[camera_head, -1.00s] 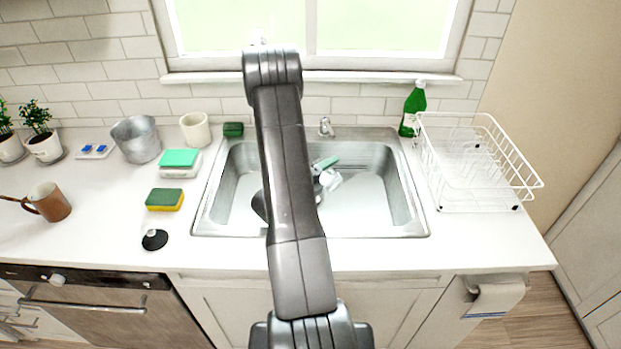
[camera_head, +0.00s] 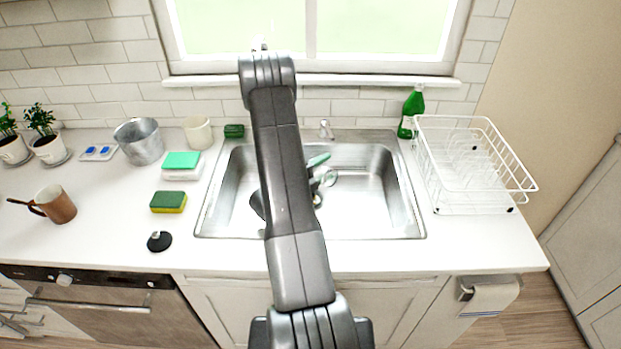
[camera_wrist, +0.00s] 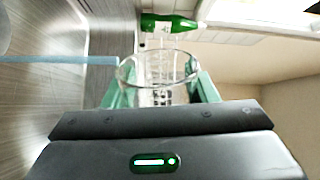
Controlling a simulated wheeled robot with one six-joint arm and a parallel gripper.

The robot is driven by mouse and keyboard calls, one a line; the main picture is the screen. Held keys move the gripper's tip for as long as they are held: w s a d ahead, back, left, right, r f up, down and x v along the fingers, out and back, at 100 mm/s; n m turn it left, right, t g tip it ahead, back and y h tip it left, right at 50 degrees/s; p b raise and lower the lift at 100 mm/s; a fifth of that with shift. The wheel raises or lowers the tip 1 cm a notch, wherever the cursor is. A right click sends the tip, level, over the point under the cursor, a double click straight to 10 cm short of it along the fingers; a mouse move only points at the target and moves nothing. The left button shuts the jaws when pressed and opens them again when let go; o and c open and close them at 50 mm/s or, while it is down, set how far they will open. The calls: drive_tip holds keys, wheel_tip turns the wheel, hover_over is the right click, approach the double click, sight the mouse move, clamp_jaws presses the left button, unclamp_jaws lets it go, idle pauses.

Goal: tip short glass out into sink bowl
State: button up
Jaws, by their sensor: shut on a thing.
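The short glass is clear and empty-looking. It shows in the wrist view (camera_wrist: 158,72) between the green fingertips of my gripper (camera_wrist: 160,92), which is shut on it. In the head view the glass (camera_head: 330,178) is over the sink bowl (camera_head: 375,200), partly behind my arm, with one green fingertip (camera_head: 318,160) beside it. The glass is tilted well over, about on its side. The green bottle lies sideways in the wrist view, so that view is rolled. I see no liquid in or leaving the glass.
A green bottle (camera_head: 411,112) and a white dish rack (camera_head: 478,208) stand right of the sink. Sponges (camera_head: 169,202), a black-based item (camera_head: 159,241), a white cup (camera_head: 198,132) and a metal bucket (camera_head: 139,140) are on its left. The front counter strip is clear.

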drive_tip(key=shift+w+a+r+n, duration=0.1)
drive_tip(key=shift+r+n, duration=0.05)
drive_tip(key=shift+n, duration=0.35)
